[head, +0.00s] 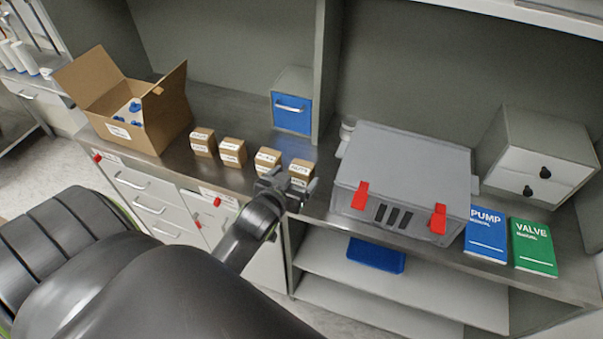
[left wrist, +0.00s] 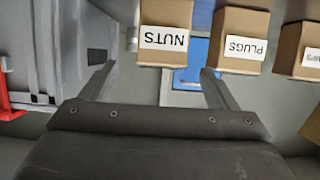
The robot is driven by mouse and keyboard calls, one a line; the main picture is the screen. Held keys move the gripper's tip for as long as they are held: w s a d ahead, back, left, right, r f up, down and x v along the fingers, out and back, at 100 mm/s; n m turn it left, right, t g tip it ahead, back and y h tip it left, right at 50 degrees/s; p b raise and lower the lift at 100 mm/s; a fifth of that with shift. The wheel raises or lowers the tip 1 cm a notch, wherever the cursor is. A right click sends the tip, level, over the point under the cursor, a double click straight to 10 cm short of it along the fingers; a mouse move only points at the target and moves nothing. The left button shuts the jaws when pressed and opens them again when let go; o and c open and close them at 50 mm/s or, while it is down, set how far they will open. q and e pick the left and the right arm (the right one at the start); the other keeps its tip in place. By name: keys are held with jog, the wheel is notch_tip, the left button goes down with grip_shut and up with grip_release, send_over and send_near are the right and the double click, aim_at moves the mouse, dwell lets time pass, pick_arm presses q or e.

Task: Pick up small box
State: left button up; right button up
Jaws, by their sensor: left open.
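Several small brown cardboard boxes with white labels stand in a row on the metal counter. The rightmost one in the head view, the NUTS box (head: 300,170), is partly hidden by my gripper. In the left wrist view the NUTS box (left wrist: 163,33) lies just beyond and between the fingertips, with the PLUGS box (left wrist: 240,40) to its right. My left gripper (head: 290,182) is at the counter's front edge by the NUTS box, and its fingers (left wrist: 158,70) are open with nothing between them. My right gripper is not in view.
An open carton (head: 130,105) with blue-and-white items stands left of the row. A grey case with red latches (head: 405,165) stands close on the right, beside a PUMP manual (head: 486,232) and a VALVE manual (head: 533,245). A blue-fronted drawer box (head: 291,112) stands behind.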

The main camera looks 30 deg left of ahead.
aim_at(298, 173)
pick_arm(q)
jog(key=shift+w+a+f, duration=0.15)
jog(key=shift+w+f, duration=0.05)
jog(key=shift+w, duration=0.25)
jog(key=shift+w+a+f+p, duration=0.1)
jog(key=shift+w+f+p, duration=0.05)
jog(key=shift+w+p, duration=0.3)
jog(key=shift+p+x, duration=0.35)
jog(key=shift+x, duration=1.75)
jog(key=shift+f, duration=0.15)
jog(key=shift+s, duration=0.1)
jog(key=c, duration=1.2)
